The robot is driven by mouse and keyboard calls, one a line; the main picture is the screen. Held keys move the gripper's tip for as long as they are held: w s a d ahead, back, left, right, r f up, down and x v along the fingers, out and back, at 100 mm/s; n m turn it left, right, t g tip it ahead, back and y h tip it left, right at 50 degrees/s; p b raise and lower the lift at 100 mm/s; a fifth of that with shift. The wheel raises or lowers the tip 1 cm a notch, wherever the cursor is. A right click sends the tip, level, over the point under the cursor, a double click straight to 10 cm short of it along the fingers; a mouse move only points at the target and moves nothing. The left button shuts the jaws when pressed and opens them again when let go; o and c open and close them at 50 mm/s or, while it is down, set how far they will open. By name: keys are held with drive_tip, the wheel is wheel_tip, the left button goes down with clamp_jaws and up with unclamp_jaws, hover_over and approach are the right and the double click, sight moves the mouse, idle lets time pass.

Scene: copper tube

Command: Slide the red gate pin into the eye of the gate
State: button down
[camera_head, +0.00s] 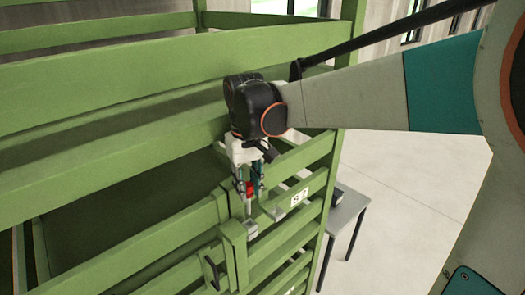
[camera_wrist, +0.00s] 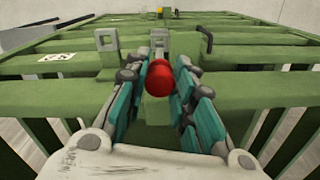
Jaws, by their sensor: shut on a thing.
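My gripper (camera_head: 249,186) is shut on the red gate pin (camera_head: 249,188), just below its head. The pin hangs roughly upright, its grey shaft pointing down above the gate's top edge. In the wrist view the round red head (camera_wrist: 159,82) sits between the teal fingers (camera_wrist: 158,95). A grey bracket (camera_head: 251,229) lies below the shaft; it also shows beyond the pin in the wrist view (camera_wrist: 160,43). A second grey bracket with a square hole (camera_wrist: 108,42) stands to the side. The shaft's tip is unclear, and I cannot tell whether it is in an eye.
Green rails (camera_head: 120,100) of the pen surround the arm closely. A black hooked handle (camera_wrist: 206,38) is on the gate. A numbered white plate (camera_head: 299,197) is on a rail at the right. A grey table (camera_head: 344,212) stands beyond, with open floor (camera_head: 410,190) around it.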

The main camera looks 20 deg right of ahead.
sight(249, 213)
drive_tip(key=shift+s+f+b, duration=0.1)
drive_tip(key=shift+f+b, duration=0.7)
drive_tip(key=shift+f, duration=0.6)
drive_tip(key=shift+f+b, duration=3.2)
drive_tip(key=shift+f, duration=0.85)
idle(0.6)
drive_tip(key=c, duration=1.3)
unclamp_jaws()
drive_tip(key=shift+r, duration=0.1)
wheel_tip(249, 213, up, 12)
drive_tip(key=shift+f, duration=0.1)
